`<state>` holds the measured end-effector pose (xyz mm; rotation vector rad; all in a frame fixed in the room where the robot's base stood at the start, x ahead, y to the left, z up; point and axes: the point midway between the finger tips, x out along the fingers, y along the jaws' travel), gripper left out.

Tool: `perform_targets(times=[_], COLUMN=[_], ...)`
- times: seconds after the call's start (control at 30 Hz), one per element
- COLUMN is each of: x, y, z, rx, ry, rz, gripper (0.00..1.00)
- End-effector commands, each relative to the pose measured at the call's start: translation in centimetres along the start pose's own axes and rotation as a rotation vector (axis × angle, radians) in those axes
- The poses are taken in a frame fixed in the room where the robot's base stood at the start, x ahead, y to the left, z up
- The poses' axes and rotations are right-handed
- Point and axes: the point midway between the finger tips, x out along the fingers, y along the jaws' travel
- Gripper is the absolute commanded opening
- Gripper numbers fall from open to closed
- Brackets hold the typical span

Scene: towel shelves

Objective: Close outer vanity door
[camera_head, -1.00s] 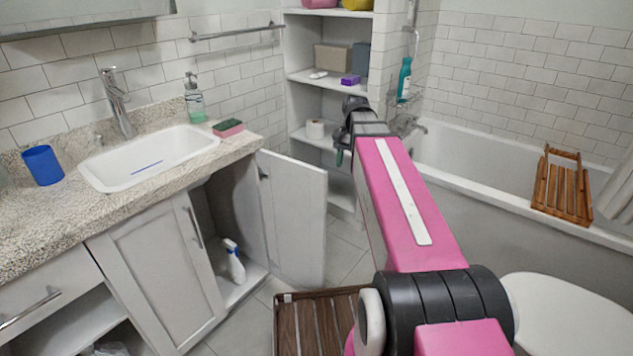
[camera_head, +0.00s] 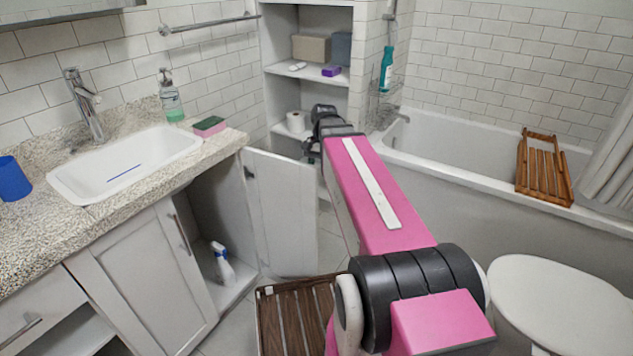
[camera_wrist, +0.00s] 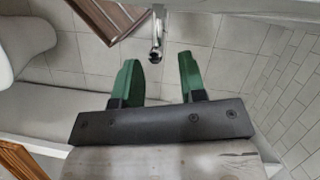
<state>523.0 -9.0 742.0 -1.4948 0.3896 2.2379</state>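The outer vanity door (camera_head: 285,215) is a white panel standing wide open, swung out from the right end of the vanity. My gripper (camera_head: 312,158) is beyond the door's top free corner, partly hidden by my pink arm. In the wrist view, my gripper (camera_wrist: 158,75) has two green fingers held apart with nothing between them. I see no clear contact between fingers and handle.
The open cabinet holds a spray bottle (camera_head: 222,264). A wooden slatted mat (camera_head: 292,318) lies on the floor below the door. The toilet (camera_head: 545,290) is at right, the bathtub (camera_head: 450,172) behind, and shelves (camera_head: 310,77) stand beyond the door. The inner vanity door (camera_head: 150,275) is shut.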

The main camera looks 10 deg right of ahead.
Motion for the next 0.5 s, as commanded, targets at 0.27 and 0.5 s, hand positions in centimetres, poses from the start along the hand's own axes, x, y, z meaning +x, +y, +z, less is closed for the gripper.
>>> perform_targets(times=[0.27,0.5], x=[3.1,3.9], y=[0.0,0.0], z=[0.1,0.0], rx=[-0.001,-0.001], ry=[-0.001,0.000], rz=[0.001,0.000], gripper=[0.38,0.38])
